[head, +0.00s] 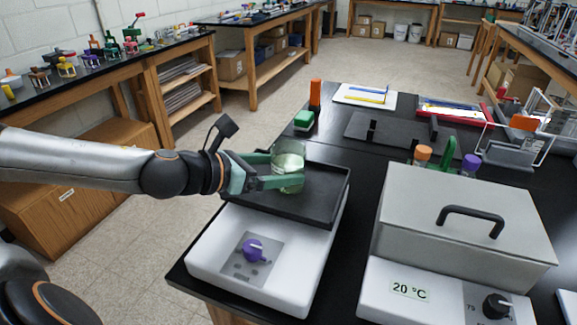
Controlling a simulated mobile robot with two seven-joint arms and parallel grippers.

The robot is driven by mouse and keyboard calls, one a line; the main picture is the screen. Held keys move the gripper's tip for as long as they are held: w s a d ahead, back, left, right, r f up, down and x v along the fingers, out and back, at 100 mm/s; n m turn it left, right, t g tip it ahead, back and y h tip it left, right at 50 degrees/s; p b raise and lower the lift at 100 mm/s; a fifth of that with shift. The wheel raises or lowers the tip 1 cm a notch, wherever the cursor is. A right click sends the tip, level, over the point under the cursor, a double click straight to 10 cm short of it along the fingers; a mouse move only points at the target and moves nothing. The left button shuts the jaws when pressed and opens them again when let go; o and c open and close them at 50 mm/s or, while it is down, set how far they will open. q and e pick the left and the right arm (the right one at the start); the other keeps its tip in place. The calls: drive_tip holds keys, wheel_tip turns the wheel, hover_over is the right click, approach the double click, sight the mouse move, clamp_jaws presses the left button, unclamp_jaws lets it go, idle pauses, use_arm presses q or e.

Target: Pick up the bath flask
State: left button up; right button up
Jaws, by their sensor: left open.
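My left gripper (282,172) reaches in from the left at the flask's height. Its green fingers are open, one on the near side of the flask and one on the far side. I cannot tell whether either finger touches the glass. The near finger hides part of the flask's lower half. My right gripper is not in view.
The black tray (318,205) tops a white device with a purple knob (252,250). To its right stands a grey lidded bath (450,215) marked 20 °C. Orange- and purple-capped items, a green block (304,120) and an orange cylinder (315,94) stand farther back.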

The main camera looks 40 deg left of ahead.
sight(299, 166)
use_arm(q)
drive_tip(key=shift+p+x, duration=0.5)
drive_tip(key=shift+x, duration=0.4)
drive_tip(key=shift+w+d+f+p, duration=0.15)
drive_tip(key=shift+w+d+p, duration=0.1)
drive_tip(key=shift+w+p, duration=0.35)
drive_tip(key=shift+w+d+f, duration=0.1)
drive_tip(key=shift+w+f, duration=0.15)
drive_tip(key=shift+w, duration=0.4)
drive_tip(key=shift+w+d+f+p, duration=0.2)
drive_tip(key=shift+w+f+p, duration=0.15)
drive_tip(key=shift+w, duration=0.1)
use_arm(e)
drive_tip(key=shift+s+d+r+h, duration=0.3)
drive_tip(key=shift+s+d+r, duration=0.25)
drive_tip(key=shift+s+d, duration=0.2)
use_arm(q)
drive_tip(key=shift+c, duration=0.2)
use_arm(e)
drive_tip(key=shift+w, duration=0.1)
use_arm(q)
drive_tip(key=c, duration=1.2)
drive_tip(key=shift+o, duration=0.2)
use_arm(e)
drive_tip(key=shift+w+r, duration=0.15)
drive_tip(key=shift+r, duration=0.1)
use_arm(q)
drive_tip(key=shift+r, duration=0.15)
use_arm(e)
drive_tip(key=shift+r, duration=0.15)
